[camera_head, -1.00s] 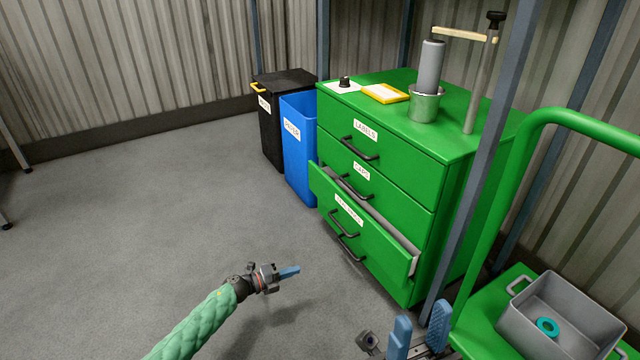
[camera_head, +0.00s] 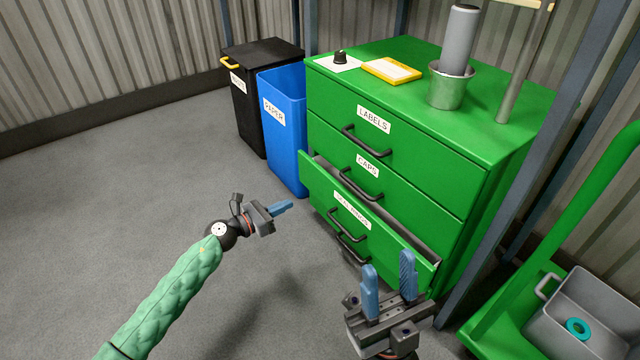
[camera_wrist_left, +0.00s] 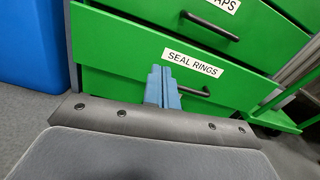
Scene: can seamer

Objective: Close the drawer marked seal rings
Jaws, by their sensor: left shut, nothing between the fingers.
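The seal rings drawer (camera_head: 318,184) is in the green cabinet, below the caps drawer, and stands partly pulled out, with a gap above its front. Its label and dark handle (camera_head: 347,226) face me. In the left wrist view its green front (camera_wrist_left: 112,52) and "SEAL RINGS" label (camera_wrist_left: 193,63) lie ahead of my fingers. My left gripper (camera_head: 289,205) is shut and empty, left of the drawer front and seemingly apart from it. It also shows in the left wrist view (camera_wrist_left: 161,72). My right gripper (camera_head: 388,261) is open and empty, in front of the drawer's right end and hiding part of it.
The labels drawer (camera_head: 400,150) and caps drawer (camera_head: 420,205) are shut. A blue paper bin (camera_head: 284,145) and a black bin (camera_head: 245,115) stand left of the cabinet. A green cart with a grey tray (camera_head: 555,318) is at the right. The floor at left is clear.

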